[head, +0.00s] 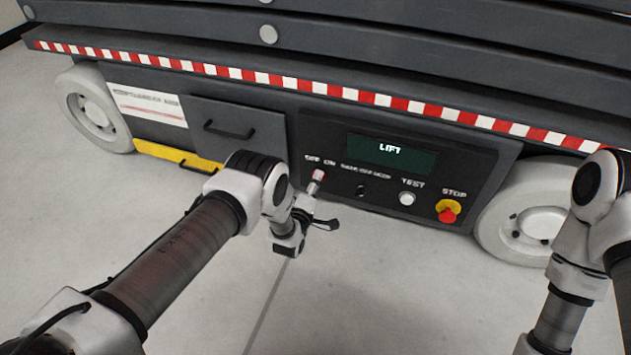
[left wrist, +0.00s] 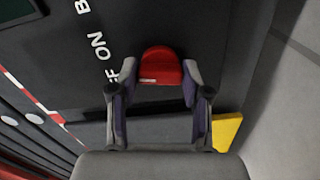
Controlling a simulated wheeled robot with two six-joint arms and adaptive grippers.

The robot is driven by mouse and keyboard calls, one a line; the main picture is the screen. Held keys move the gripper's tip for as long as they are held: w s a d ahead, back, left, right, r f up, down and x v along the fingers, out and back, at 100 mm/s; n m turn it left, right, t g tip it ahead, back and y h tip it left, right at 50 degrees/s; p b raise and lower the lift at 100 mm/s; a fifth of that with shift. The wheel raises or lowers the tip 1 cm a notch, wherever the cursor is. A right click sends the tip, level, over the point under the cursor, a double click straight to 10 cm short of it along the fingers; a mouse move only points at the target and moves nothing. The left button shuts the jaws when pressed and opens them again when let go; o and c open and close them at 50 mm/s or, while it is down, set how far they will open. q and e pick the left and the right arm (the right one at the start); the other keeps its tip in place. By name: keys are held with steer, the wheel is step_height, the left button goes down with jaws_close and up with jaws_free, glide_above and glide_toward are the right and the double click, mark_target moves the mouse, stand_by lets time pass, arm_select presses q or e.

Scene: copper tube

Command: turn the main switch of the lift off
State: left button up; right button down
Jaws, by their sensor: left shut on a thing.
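The lift's main switch is a red knob (head: 318,175) on the black control panel, just below the OFF and ON labels (head: 320,160). My left gripper (head: 315,186) is at the knob, reaching from the front and below. In the left wrist view the knob (left wrist: 160,66) sits between the two fingertips (left wrist: 159,76), which are shut on its sides. A small white mark shows on the knob's edge, but I cannot tell which label the knob points to. My right arm shows at the right edge of the head view; its gripper is out of view.
The panel's lit display (head: 391,152) reads LIFT. To the right are a white TEST button (head: 407,198) and a red STOP button (head: 447,211) on yellow. A grey drawer front (head: 238,124) with a handle is left. The floor in front is clear.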

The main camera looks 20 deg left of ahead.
arm_select(q)
steer(key=shift+n, duration=1.1)
steer(key=o, duration=1.2)
steer(key=shift+c, duration=0.2)
steer(key=shift+s, duration=0.1)
steer(key=s, duration=1.1)
steer(key=shift+s+a, duration=0.2)
steer(key=shift+s, duration=0.2)
